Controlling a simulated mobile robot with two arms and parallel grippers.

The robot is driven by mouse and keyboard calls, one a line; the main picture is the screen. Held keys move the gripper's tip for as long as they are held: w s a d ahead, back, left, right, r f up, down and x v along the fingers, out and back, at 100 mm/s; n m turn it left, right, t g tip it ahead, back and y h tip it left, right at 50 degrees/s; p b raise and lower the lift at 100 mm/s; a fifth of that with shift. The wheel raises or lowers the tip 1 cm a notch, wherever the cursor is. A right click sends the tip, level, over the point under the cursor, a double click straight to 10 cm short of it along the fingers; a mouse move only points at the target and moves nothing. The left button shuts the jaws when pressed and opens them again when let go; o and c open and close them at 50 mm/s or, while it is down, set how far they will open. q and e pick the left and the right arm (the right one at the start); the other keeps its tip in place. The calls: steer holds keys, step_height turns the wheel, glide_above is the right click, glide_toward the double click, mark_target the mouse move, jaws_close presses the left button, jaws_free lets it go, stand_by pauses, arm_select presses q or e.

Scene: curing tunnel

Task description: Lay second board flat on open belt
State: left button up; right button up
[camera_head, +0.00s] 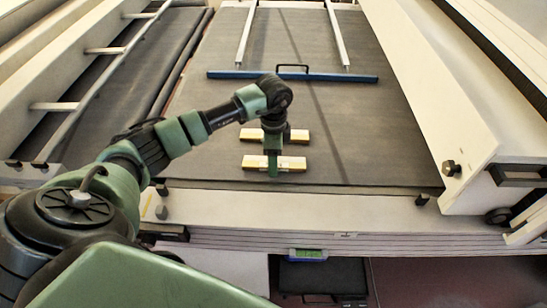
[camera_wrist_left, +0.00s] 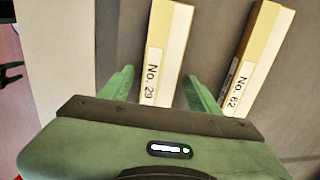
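Two yellow boards with white labels lie flat and roughly parallel on the dark open belt (camera_head: 385,145). The nearer board (camera_head: 292,164) is labelled No. 29 in the left wrist view (camera_wrist_left: 166,50). The farther board (camera_head: 299,135) is labelled No. 62 there (camera_wrist_left: 259,52). My left gripper (camera_head: 272,172) is at the nearer board, partly covering it in the head view. In the left wrist view its green fingers (camera_wrist_left: 158,88) are spread on either side of board No. 29, with a visible gap on the left.
A blue crossbar (camera_head: 225,75) with a black handle spans the belt behind the boards. A long white housing (camera_head: 440,90) borders the belt on the right. A second belt with a ladder-like frame (camera_head: 88,105) lies left. The belt right of the boards is clear.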

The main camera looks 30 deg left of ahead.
arm_select(q)
steer(key=shift+r, duration=0.1)
step_height(320, 180, up, 12)
steer(key=b, duration=0.3)
stand_by(0.8)
